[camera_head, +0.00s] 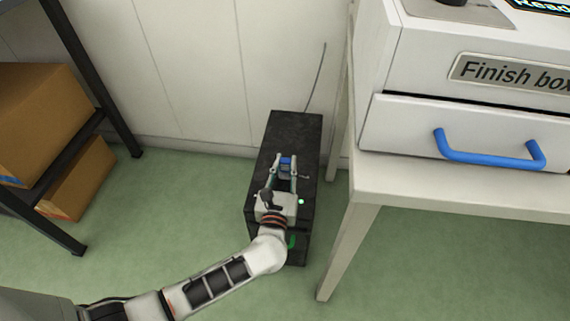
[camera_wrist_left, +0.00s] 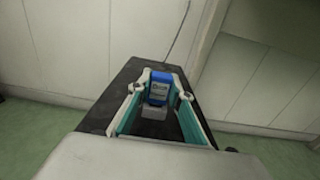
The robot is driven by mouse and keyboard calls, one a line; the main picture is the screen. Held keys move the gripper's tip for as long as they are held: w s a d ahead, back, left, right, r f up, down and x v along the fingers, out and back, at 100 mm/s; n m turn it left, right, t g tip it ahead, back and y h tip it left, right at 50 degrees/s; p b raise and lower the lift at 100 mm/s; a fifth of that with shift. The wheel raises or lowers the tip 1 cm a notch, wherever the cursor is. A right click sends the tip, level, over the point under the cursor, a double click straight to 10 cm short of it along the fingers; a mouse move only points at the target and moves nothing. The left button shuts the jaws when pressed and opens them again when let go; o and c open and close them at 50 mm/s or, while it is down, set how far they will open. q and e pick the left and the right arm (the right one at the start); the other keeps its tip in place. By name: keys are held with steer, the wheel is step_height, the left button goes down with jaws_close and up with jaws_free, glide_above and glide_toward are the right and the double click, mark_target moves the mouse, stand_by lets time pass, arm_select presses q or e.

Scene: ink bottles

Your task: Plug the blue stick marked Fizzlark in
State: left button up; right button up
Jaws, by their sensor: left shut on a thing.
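A small blue stick (camera_head: 287,163) shows between the fingertips of my left gripper (camera_head: 286,172), above the top of a black computer case (camera_head: 292,128). In the left wrist view the stick (camera_wrist_left: 159,87) is blue with a pale label, too small to read. My left gripper (camera_wrist_left: 158,94) is shut on it there. A grey block (camera_wrist_left: 154,111) shows just below the stick. I cannot tell whether the stick touches the case or any socket. The near part of the case top is hidden by my gripper. My right gripper is not in view.
A white table (camera_head: 450,190) stands right of the case, bearing a drawer with a blue handle (camera_head: 490,157) and a "Finish box" label (camera_head: 515,75). A dark rack with cardboard boxes (camera_head: 45,115) stands left. A thin cable (camera_head: 318,80) rises behind the case. Green floor is clear between.

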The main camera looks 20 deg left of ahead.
arm_select(q)
steer(key=shift+f, duration=0.2)
steer(key=o, duration=1.1)
steer(key=shift+s, duration=0.1)
steer(key=shift+c, duration=0.2)
steer(key=o, duration=0.5)
steer(key=shift+f, duration=0.1)
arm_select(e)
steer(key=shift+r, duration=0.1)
arm_select(q)
steer(key=shift+r+p, duration=0.95)
steer(key=shift+r, duration=0.6)
steer(key=shift+r+p, duration=1.7)
steer(key=shift+r, duration=1)
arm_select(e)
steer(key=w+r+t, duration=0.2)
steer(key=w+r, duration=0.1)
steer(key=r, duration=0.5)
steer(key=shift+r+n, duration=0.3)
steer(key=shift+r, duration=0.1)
